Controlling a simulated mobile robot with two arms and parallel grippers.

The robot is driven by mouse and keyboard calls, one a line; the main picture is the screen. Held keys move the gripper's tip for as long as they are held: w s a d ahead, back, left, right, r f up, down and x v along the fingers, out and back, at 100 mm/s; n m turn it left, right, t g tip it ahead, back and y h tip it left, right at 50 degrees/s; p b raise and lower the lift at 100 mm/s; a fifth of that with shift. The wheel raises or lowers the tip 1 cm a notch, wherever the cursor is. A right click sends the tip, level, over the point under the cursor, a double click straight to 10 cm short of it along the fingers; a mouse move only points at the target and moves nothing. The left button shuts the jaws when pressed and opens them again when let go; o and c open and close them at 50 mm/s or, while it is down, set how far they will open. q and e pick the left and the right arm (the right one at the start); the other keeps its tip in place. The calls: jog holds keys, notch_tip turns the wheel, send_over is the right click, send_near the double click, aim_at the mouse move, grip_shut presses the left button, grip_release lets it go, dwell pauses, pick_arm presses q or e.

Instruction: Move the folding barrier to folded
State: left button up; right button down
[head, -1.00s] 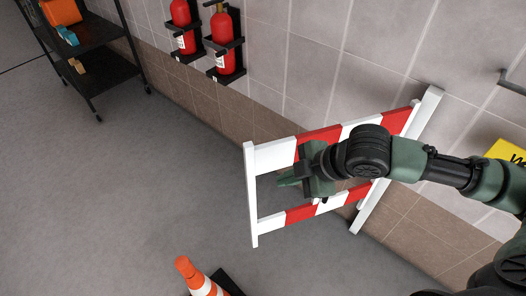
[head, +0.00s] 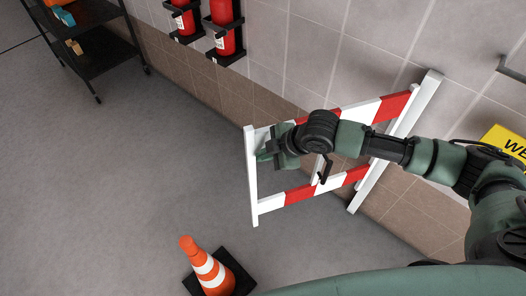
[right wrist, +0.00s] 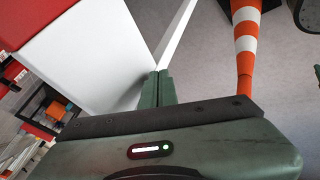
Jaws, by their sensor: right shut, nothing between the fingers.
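The folding barrier (head: 298,194) has red and white boards between white posts. It stands out at an angle from the wall, its free end post (head: 251,180) to the left and its wall-side post (head: 402,135) to the right. My right gripper (head: 263,153) is shut and empty, in front of the upper board near the free end post, covering part of that board. In the right wrist view, the shut fingers (right wrist: 158,88) are close to the barrier's white board (right wrist: 95,55); I cannot tell whether they touch. My left gripper is not in view.
An orange and white cone (head: 208,268) on a black base stands on the floor, lower left of the barrier. Two red fire extinguishers (head: 224,32) hang on the wall. A black shelf cart (head: 90,45) stands upper left. The floor left of the barrier is clear.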

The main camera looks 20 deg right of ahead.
jog(key=shift+w, duration=0.2)
jog(key=w+d+m+h+b, duration=0.1)
jog(key=w+m+b, duration=0.1)
jog(key=w, duration=0.7)
jog(key=w+d+m+t+h+b, duration=0.1)
jog(key=w+b, duration=0.4)
jog(key=w, duration=0.5)
jog(key=w+d+m+h+b, duration=0.1)
jog(key=w+m+b, duration=0.2)
jog(key=w, duration=0.7)
jog(key=shift+d+t+b, duration=0.4)
jog(key=shift+b, duration=0.3)
